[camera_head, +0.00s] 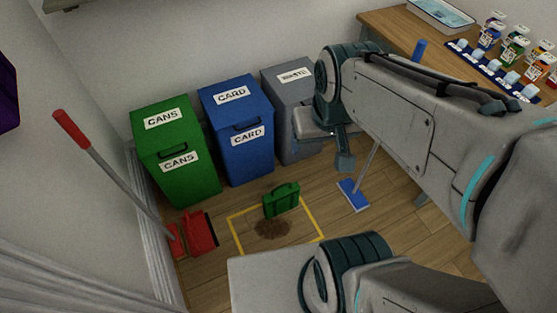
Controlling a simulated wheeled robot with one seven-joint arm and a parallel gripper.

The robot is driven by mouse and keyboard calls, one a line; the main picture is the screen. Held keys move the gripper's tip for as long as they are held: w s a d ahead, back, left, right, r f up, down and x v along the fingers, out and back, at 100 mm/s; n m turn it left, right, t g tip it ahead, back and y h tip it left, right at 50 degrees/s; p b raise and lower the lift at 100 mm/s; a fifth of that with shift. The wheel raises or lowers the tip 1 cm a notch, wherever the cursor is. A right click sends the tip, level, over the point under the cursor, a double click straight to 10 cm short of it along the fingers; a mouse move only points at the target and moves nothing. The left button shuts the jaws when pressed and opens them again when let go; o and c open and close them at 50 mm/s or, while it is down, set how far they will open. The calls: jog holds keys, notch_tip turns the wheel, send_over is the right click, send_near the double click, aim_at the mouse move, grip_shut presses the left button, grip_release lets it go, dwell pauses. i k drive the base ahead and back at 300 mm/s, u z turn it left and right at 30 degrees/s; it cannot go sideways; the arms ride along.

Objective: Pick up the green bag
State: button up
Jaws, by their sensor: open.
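The green bag (281,200) stands upright on the wooden floor, with its handle on top. It is inside a yellow taped outline (240,241), just behind a brown spill (272,229). My gripper (322,153) hangs from my arm above and to the right of the bag, in front of the grey bin. It is open, empty and apart from the bag. One finger shows clearly; the other is hard to make out against the bin.
Green (175,146), blue (236,130) and grey (289,93) bins line the wall behind. A red dustpan (201,233) and red-handled tool (72,129) stand left; a blue mop (353,194) stands right. A wooden table (390,25) with bottles (515,48) is at the upper right.

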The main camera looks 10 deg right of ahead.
aim_at(280, 201)
jog(key=z, duration=0.5)
jog(key=k, duration=1.05)
jog(key=u, duration=0.5)
jog(key=i, duration=1.4)
jog(key=z, duration=0.65)
